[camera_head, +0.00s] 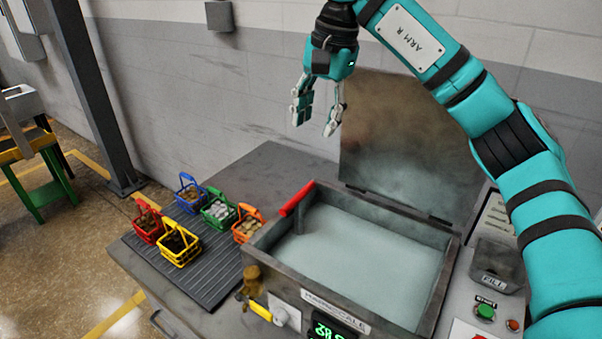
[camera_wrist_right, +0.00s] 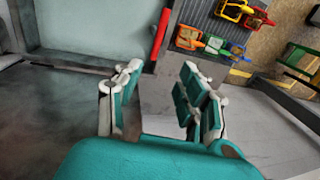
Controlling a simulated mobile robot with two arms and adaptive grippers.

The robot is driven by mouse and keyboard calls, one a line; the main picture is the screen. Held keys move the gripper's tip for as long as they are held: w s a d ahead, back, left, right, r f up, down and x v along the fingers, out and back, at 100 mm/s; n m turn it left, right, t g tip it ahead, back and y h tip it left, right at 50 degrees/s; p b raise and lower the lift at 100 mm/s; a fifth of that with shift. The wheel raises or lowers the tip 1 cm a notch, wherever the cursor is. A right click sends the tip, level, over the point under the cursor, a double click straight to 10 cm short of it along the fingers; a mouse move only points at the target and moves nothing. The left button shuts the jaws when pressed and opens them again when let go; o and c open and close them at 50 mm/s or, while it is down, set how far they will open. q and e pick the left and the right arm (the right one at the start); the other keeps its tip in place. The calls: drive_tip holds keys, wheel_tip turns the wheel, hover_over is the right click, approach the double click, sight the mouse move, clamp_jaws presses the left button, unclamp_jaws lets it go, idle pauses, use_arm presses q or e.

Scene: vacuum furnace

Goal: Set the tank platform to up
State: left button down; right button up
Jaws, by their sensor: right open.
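The metal tank (camera_head: 262,250) stands on the bench with its lid (camera_head: 400,145) raised at the back. Pale, cloudy liquid (camera_head: 365,255) fills it, and I cannot make out a platform below the surface. A red handle (camera_head: 297,198) lies along the tank's left rim. My right gripper (camera_head: 317,118) is open and empty, pointing down in the air above and behind the red handle, apart from it. In the right wrist view the red handle (camera_wrist_right: 160,35) shows beyond the open fingers (camera_wrist_right: 158,108). My left gripper is not in view.
Several coloured baskets, including a yellow one (camera_head: 181,247), stand on a ribbed mat (camera_head: 212,288) left of the tank. A yellow-handled valve (camera_head: 262,311), a green display (camera_head: 333,330) and a green button (camera_head: 485,311) are at the front. The bench behind the baskets is clear.

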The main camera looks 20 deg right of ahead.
drive_tip(key=s+f, duration=0.1)
drive_tip(key=f, duration=0.1)
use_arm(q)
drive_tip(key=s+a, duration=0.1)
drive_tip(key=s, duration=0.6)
use_arm(e)
drive_tip(key=p, duration=0.2)
approach(300, 194)
drive_tip(key=f, duration=0.4)
drive_tip(key=w+f+p, duration=0.1)
drive_tip(key=shift+a+f, duration=0.35)
drive_tip(key=shift+a, duration=0.05)
wheel_tip(300, 194, down, 2)
drive_tip(key=shift+w+a, duration=0.1)
drive_tip(key=shift+w, duration=0.05)
drive_tip(key=shift+w+f, duration=0.1)
drive_tip(key=shift+f, duration=0.25)
drive_tip(key=shift+a+f, duration=0.1)
drive_tip(key=shift+f, duration=0.05)
drive_tip(key=c, duration=0.7)
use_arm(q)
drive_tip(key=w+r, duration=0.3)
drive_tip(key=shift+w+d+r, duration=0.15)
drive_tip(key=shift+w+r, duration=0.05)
use_arm(e)
clamp_jaws()
